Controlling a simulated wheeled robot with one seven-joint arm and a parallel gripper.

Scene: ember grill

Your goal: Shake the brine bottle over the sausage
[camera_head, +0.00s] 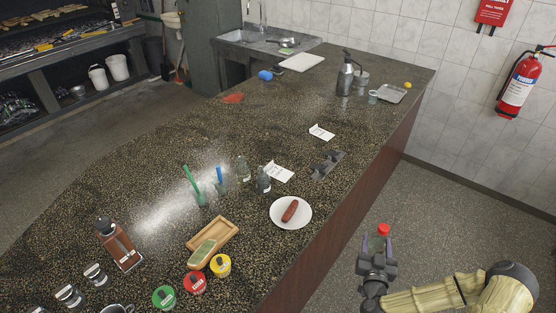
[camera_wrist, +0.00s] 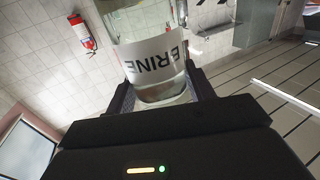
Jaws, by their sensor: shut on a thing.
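My gripper (camera_head: 377,246) is shut on the brine bottle. In the wrist view the clear bottle (camera_wrist: 158,56), with a white label reading BRINE upside down, sits between my fingers. In the head view only its red cap (camera_head: 384,230) shows clearly, above the fingers; the rest is hard to make out. The brown-red sausage (camera_head: 290,210) lies on a round white plate (camera_head: 305,218) near the counter's right edge. My gripper is to the right of the plate in the picture, apart from it and beyond the counter's edge.
Green, red and yellow (camera_head: 221,265) lidded pots stand nearer. The counter's middle is fairly clear. A fire extinguisher (camera_head: 520,83) hangs on the wall.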

